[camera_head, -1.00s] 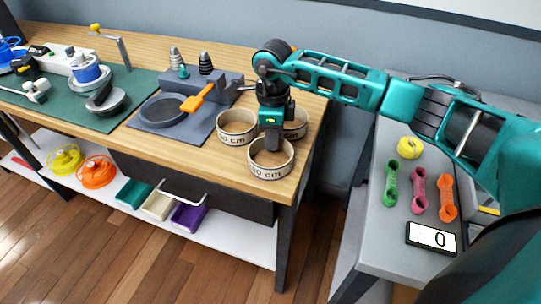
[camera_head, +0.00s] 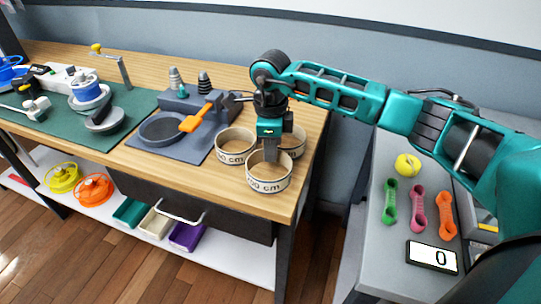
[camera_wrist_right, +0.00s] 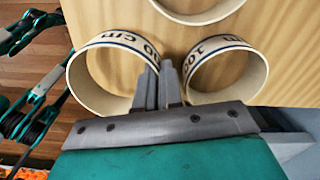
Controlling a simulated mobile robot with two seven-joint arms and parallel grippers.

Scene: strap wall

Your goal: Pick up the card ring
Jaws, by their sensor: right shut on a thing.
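Three pale card rings with dark "100 cm" print sit at the right end of the wooden bench. They are a front ring (camera_head: 268,186), a left ring (camera_head: 232,157) and a back right ring (camera_head: 298,146). My right gripper (camera_head: 271,158) points down at the far wall of the front ring and is shut on that wall. In the right wrist view, the grey fingertips (camera_wrist_right: 157,86) close at the edge of the left-hand ring (camera_wrist_right: 84,76), beside another ring (camera_wrist_right: 254,80). I cannot tell whether the held ring is clear of the bench. My left gripper is not in view.
A grey stand (camera_head: 198,150) with a round plate and an orange handle (camera_head: 194,123) is left of the rings. A grey table (camera_head: 392,255) on the right holds a yellow ball (camera_head: 407,165), several coloured straps and a display (camera_head: 432,257). A gap separates bench and table.

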